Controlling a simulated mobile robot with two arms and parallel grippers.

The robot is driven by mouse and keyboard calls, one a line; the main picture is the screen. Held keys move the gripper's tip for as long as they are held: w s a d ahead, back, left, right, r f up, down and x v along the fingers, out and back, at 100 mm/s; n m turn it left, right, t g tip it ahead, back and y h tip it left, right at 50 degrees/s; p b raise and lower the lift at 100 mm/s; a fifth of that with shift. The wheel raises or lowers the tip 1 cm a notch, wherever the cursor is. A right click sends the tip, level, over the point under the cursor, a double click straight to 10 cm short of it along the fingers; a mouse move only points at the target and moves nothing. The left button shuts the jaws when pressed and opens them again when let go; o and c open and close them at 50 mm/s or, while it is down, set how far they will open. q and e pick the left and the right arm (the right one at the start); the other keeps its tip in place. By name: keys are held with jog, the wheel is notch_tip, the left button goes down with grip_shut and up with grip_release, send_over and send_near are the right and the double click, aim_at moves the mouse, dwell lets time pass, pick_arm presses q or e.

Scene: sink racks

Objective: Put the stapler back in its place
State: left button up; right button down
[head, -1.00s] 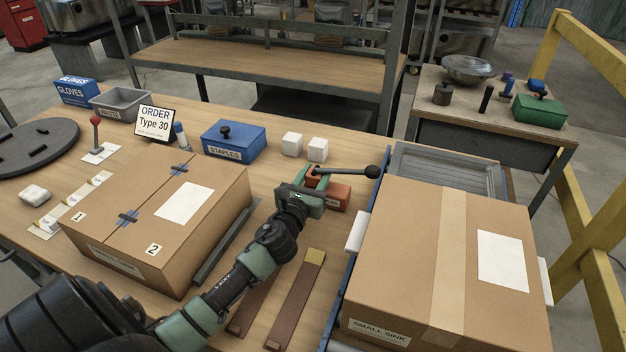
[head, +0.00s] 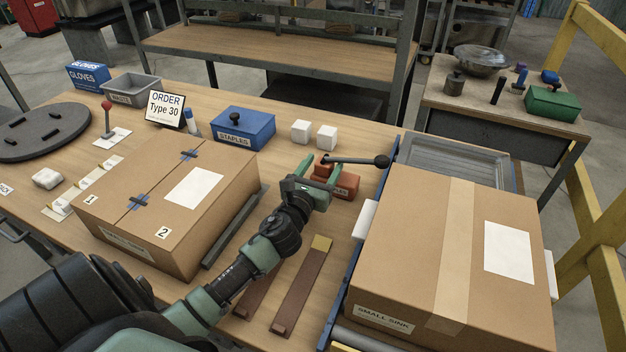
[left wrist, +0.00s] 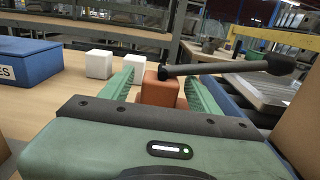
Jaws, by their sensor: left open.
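An orange-red block (head: 344,186) with a long dark lever and round black knob (head: 382,161) stands on the wooden table, left of the conveyor. It looks like the stapler; its label is too small to read. My left gripper (head: 322,170) is open at its near left side. In the left wrist view the orange block (left wrist: 160,92) appears between the two green fingers of my left gripper (left wrist: 162,74), and the lever (left wrist: 220,68) extends right over the right finger. Whether the fingers touch the block I cannot tell. My right gripper is not in view.
A blue STAPLES box (head: 245,133) and two white cubes (head: 313,134) stand behind the gripper. A large carton (head: 165,215) is left and a SMALL SINK carton (head: 410,230) right on the conveyor. Brown strips (head: 302,290) lie in front.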

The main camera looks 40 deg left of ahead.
pick_arm(q)
jog(key=v, duration=1)
jog(key=shift+s+r, duration=0.1)
jog(key=shift+s, duration=0.15)
